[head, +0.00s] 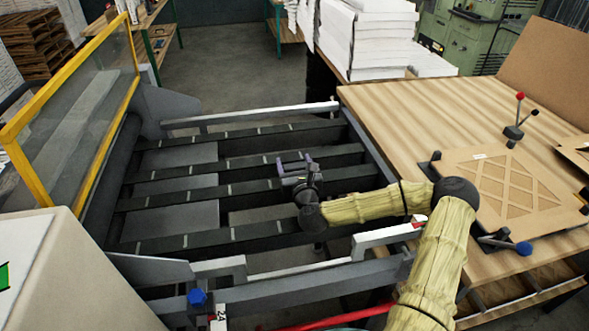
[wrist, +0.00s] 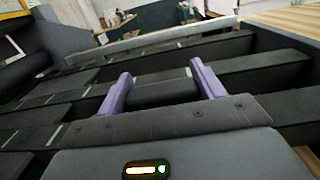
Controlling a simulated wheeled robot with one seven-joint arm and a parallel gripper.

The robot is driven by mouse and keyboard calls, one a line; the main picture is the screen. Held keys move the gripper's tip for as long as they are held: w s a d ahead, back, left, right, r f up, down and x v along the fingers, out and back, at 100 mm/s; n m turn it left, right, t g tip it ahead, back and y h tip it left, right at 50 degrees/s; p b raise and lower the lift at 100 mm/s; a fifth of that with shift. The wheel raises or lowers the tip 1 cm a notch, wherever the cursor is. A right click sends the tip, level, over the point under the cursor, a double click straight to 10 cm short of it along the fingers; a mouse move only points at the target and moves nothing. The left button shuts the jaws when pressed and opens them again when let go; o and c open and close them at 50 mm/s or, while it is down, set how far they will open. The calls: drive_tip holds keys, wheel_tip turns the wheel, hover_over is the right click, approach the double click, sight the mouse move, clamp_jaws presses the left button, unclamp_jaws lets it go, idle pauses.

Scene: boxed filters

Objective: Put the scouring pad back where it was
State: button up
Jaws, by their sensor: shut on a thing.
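My gripper (head: 294,168) is over the dark slatted bed of the machine, near its middle, with its purple fingers pointing toward the far side. In the wrist view the fingers (wrist: 161,80) stand apart, with a dark grey block-like thing (wrist: 163,94) between them. They are shut on it. I take this to be the scouring pad; its dark colour blends with the bars behind, and its full outline is hard to tell. It appears held above the bars. No other scouring pad is clearly visible.
Black bars (head: 165,187) with white marks cross the bed, with gaps between them. A grey rail (head: 262,114) bounds its far side. A yellow-framed clear guard (head: 75,95) stands left. A wooden table (head: 405,110) at right carries a lattice-patterned panel (head: 500,188) and clamps.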

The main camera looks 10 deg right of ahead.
sight(294, 164)
wheel_tip(294, 164, up, 9)
drive_tip(key=shift+w+d+f+b, duration=0.1)
drive_tip(key=shift+d+f+b, duration=0.1)
drive_tip(key=shift+b, duration=0.15)
drive_tip(key=shift+r, duration=0.2)
drive_tip(key=shift+a, duration=0.35)
drive_tip(key=shift+s+d, duration=0.1)
drive_tip(key=shift+s, duration=0.1)
